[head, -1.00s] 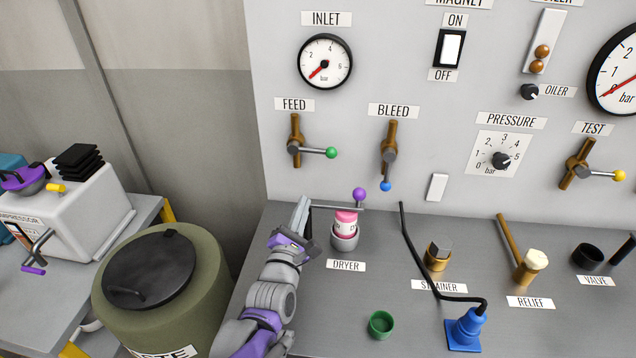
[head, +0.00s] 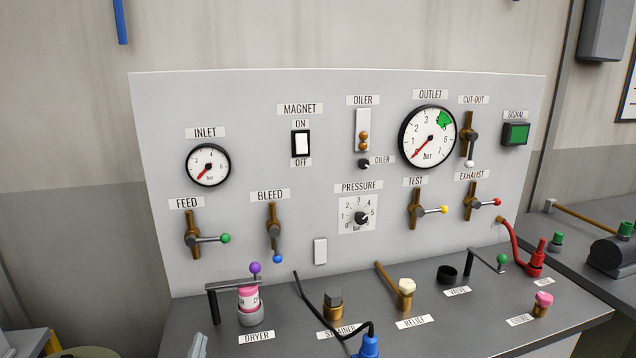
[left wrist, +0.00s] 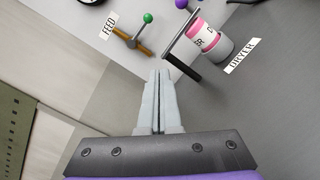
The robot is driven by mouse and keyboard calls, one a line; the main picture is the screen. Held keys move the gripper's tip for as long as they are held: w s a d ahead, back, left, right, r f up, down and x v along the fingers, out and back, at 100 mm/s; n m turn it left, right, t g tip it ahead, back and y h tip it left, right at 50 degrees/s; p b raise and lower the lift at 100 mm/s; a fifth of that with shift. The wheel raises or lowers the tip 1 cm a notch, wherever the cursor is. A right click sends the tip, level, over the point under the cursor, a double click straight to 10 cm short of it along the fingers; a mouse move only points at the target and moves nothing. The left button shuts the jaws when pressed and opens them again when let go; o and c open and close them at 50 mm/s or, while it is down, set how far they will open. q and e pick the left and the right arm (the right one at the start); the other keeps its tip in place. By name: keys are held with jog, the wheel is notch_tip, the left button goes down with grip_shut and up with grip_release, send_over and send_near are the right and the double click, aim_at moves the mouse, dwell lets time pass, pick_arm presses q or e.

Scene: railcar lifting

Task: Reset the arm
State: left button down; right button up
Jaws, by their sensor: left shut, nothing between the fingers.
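My left gripper (head: 198,344) shows only as grey fingertips at the bottom edge of the head view, left of the dryer. In the left wrist view its fingers (left wrist: 160,82) are pressed together with nothing between them. They are apart from the pink and white dryer (head: 249,299), which stands on the bench under a dark bar with a purple knob (head: 255,267). The dryer also shows in the left wrist view (left wrist: 212,42), up and right of the fingers. My right gripper is in neither view.
The grey panel (head: 320,110) stands upright behind the bench. The feed lever (head: 208,239) and bleed lever (head: 275,235) stick out above the dryer. A strainer (head: 333,305), a blue plug with a black cable (head: 368,346) and a relief valve (head: 405,294) stand to the right.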

pick_arm(q)
jog(key=s+d+f+m+g, duration=0.1)
jog(key=m, duration=0.3)
jog(key=s+d+f+m+g+h+p, duration=0.1)
jog(key=s+f+m+g, duration=0.1)
jog(key=m, duration=0.1)
jog(key=s+d+f+m+g+h, duration=0.1)
jog(key=d+f+m+g, duration=0.1)
jog(key=m, duration=0.2)
jog(key=shift+s+f+m, duration=0.2)
jog(key=shift+m, duration=0.1)
jog(key=s+d+f+m+g+p, duration=0.1)
jog(key=s+f+m+g, duration=0.2)
jog(key=s+m, duration=0.5)
jog(key=s+f+m+g+p, duration=0.1)
jog(key=s+f+m+g, duration=0.2)
jog(key=s+m, duration=0.5)
jog(key=shift+s+d+f+g+h, duration=0.35)
jog(key=shift+s+g, duration=0.2)
jog(key=shift+g, duration=0.35)
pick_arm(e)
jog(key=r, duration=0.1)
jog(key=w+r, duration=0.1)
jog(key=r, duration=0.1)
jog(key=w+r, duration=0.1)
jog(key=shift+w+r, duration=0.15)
pick_arm(q)
jog(key=shift+r, duration=0.1)
